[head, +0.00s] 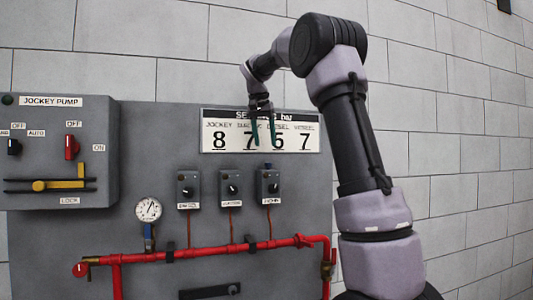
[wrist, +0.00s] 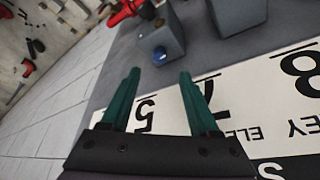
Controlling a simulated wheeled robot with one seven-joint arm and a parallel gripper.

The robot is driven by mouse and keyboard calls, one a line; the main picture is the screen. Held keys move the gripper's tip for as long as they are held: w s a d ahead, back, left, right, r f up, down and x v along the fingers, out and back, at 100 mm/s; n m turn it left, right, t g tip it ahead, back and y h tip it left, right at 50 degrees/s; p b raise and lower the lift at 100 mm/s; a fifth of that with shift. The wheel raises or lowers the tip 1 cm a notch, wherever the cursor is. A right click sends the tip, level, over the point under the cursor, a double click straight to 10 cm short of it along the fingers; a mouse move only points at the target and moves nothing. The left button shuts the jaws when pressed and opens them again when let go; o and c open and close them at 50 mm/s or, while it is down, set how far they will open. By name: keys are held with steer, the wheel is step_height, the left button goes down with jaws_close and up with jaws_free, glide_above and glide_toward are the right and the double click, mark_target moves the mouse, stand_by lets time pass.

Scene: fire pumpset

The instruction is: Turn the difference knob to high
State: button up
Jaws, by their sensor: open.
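Three grey switch boxes with dark knobs hang in a row on the panel: a left box (head: 188,190), a middle box (head: 230,189) and a right box (head: 268,187). Their small labels are too blurred to tell which is the difference knob, and the knob settings are unclear. My gripper (head: 265,146) is open and empty in front of the number sign, above the right box. In the wrist view its two green fingers (wrist: 160,73) point toward a grey box (wrist: 162,40) with a dark knob and a blue part; they look apart from it.
The number sign (head: 220,142) is behind my gripper. A jockey pump box (head: 100,130) with a red switch and yellow lever stands out at left. A gauge (head: 148,209) and red pipe (head: 200,251) lie below the boxes. White block wall is at right.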

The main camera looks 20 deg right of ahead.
steer(key=shift+v, duration=1.65)
